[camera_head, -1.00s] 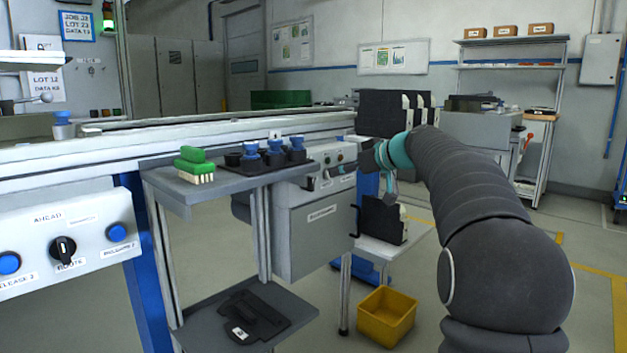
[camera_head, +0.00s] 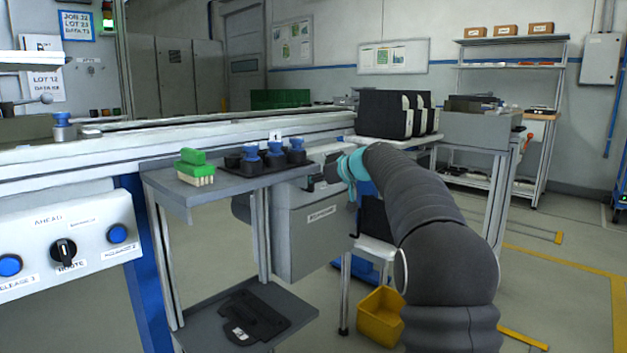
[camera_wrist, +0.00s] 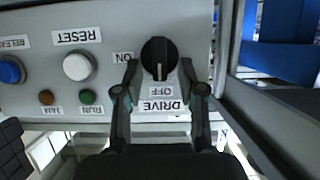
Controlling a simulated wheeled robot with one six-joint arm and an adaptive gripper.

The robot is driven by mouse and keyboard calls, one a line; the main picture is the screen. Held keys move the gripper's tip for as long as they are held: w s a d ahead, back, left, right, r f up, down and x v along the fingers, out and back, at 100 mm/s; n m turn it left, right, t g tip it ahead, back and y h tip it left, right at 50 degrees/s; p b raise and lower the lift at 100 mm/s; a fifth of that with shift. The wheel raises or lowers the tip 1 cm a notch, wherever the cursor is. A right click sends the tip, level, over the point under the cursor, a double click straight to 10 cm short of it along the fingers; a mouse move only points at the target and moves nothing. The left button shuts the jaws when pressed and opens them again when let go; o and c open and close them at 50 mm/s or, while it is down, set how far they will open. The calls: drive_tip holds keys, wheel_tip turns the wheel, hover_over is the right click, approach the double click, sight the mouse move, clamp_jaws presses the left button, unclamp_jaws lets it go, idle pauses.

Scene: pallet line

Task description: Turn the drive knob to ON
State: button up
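The black drive knob (camera_wrist: 159,57) is on a light grey panel (camera_wrist: 200,45) in the wrist view, which shows the labels upside down. Its white mark points down in the picture, towards the OFF label (camera_wrist: 161,91). The ON label (camera_wrist: 123,57) is left of the knob. My gripper (camera_wrist: 159,69) is open, with one fingertip on each side of the knob and a visible gap to it. In the head view my gripper (camera_head: 333,167) is at the front of the grey control box (camera_head: 312,225), and the knob is hidden there.
The panel also has a white RESET button (camera_wrist: 79,66), a blue button (camera_wrist: 10,70) and small brown and green lamps. A grey shelf (camera_head: 180,198) with a green brush (camera_head: 194,167) and blue-topped pieces stands left of my arm. A yellow bin (camera_head: 378,316) is on the floor.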

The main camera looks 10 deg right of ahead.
clamp_jaws()
drive_tip(key=shift+w+d+f+m+g+y+p, duration=0.3)
drive_tip(key=shift+m+y+p, duration=0.85)
drive_tip(key=shift+m, duration=1.1)
drive_tip(key=shift+w+d+f+m+g+y+p, duration=0.15)
drive_tip(key=shift+f+m+g+y+p, duration=0.2)
drive_tip(key=shift+m+y+p, duration=1.35)
drive_tip(key=shift+w+d+f+m+g+y+p, duration=0.15)
drive_tip(key=shift+f+m+y, duration=0.55)
drive_tip(key=shift+m, duration=2.05)
drive_tip(key=shift+r+y, duration=0.25)
drive_tip(key=shift+r, duration=0.05)
